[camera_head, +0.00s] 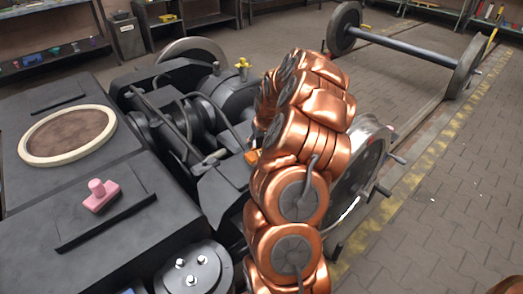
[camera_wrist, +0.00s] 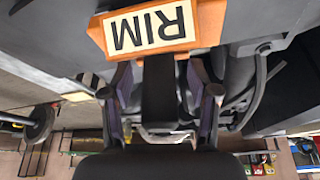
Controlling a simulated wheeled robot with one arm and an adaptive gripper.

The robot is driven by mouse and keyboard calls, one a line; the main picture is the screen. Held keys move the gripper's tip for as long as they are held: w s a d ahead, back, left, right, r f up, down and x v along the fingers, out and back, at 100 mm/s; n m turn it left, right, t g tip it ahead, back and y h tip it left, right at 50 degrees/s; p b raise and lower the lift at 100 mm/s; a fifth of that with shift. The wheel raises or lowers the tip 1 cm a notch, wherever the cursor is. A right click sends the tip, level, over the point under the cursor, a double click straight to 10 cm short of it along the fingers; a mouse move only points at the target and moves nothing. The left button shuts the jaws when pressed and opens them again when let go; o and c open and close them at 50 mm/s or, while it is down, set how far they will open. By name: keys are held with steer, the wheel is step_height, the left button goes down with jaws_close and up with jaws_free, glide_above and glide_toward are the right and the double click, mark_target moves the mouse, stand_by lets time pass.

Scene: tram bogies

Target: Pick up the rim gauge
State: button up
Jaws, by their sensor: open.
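The rim gauge shows in the wrist view as an orange block with a cream label reading "RIM" (camera_wrist: 150,28), upside down at the top of the picture. A dark upright part lies between my fingers below the label; I cannot tell for sure whether it belongs to the gauge. My gripper (camera_wrist: 160,80) is open, with one finger on each side of this dark part and the tips close to the orange block. I cannot tell whether they touch it. In the head view a small orange patch (camera_head: 252,157) shows beside my copper arm, which hides most of that spot.
A dark bogie frame (camera_head: 100,230) fills the left, bearing a pale ring (camera_head: 68,136) and a pink block with a knob (camera_head: 101,195). A steel wheel (camera_head: 362,170) stands close right of my arm. A wheelset (camera_head: 400,48) stands behind.

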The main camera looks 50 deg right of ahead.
jaws_close()
stand_by(0.5)
